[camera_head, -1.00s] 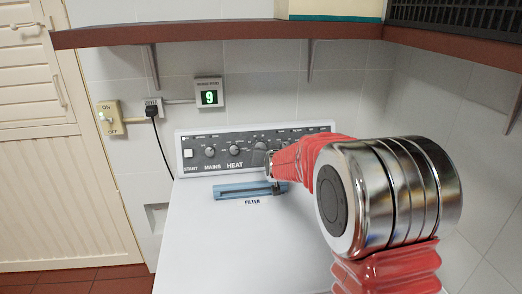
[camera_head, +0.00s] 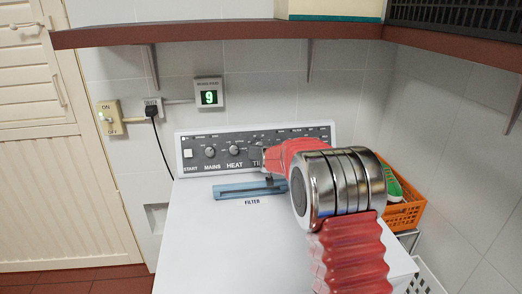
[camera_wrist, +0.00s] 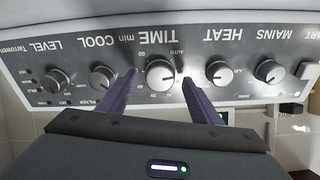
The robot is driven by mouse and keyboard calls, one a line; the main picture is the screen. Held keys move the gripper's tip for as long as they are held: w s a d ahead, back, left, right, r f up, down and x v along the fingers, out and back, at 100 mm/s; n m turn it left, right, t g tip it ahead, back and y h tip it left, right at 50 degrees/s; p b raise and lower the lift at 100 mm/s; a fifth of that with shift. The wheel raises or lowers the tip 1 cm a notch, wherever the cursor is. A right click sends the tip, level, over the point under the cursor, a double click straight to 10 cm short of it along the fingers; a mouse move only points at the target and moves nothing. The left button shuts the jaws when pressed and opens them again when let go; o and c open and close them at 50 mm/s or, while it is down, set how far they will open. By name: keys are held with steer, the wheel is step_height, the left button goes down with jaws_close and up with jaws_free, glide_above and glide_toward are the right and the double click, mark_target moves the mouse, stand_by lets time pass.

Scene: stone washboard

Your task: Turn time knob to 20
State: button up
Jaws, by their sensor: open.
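The TIME knob (camera_wrist: 160,75) is a round silver dial on the grey control panel (camera_wrist: 215,50), which appears upside down in the wrist view. My gripper (camera_wrist: 160,78) is open, with one purple finger on each side of the TIME knob. I cannot tell whether the fingers touch it. Numbers and AUTO surround the dial, but I cannot read its setting surely. In the head view my gripper (camera_head: 268,158) is at the panel (camera_head: 222,152) and covers the knob and part of the TIME label.
The HEAT knob (camera_wrist: 220,73) and COOL knob (camera_wrist: 103,77) flank the TIME knob. A blue filter handle (camera_head: 235,191) lies on the white machine top (camera_head: 225,240) just below the panel. A red-brown shelf (camera_head: 230,35) hangs above. An orange basket (camera_head: 405,215) stands at right.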

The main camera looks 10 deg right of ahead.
steer(key=shift+x, duration=1.05)
steer(key=shift+c, duration=0.7)
steer(key=c, duration=0.9)
